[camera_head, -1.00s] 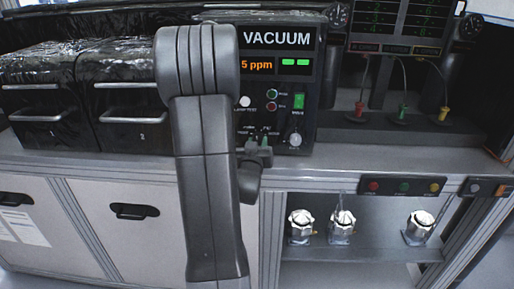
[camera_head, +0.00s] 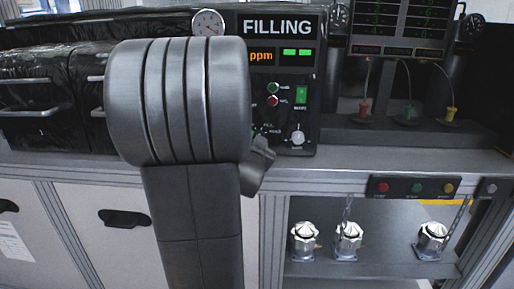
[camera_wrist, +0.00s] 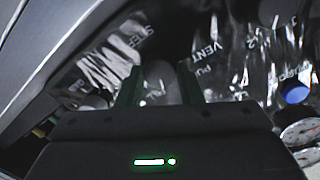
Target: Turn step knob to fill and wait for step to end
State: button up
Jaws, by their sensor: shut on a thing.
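The control panel (camera_head: 300,85) stands at the back of the bench, and its display (camera_head: 278,26) reads "FILLING". In the wrist view a smooth grey knob (camera_wrist: 160,76), which I take as the step knob, sits between the two fingers of my gripper (camera_wrist: 160,88). The gripper is shut on it. Panel lettering around it, including "VENT", is glossy and partly unreadable. In the head view my arm hides the knob and most of my gripper (camera_head: 262,150), so the knob's pointer position cannot be told.
A green switch (camera_head: 301,95) and another knob (camera_head: 297,137) are on the panel. A round gauge (camera_head: 208,23) shows above my arm. Red, green and yellow buttons (camera_head: 417,188) line the bench edge. Several metal housings (camera_head: 348,239) stand on the lower shelf.

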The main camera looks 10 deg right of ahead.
dwell(0.4)
jog(key=o, duration=1)
jog(key=shift+s, duration=0.1)
jog(key=shift+p+v, duration=0.3)
jog(key=shift+v, duration=6.55)
jog(key=x, duration=1.4)
jog(key=shift+b, duration=0.4)
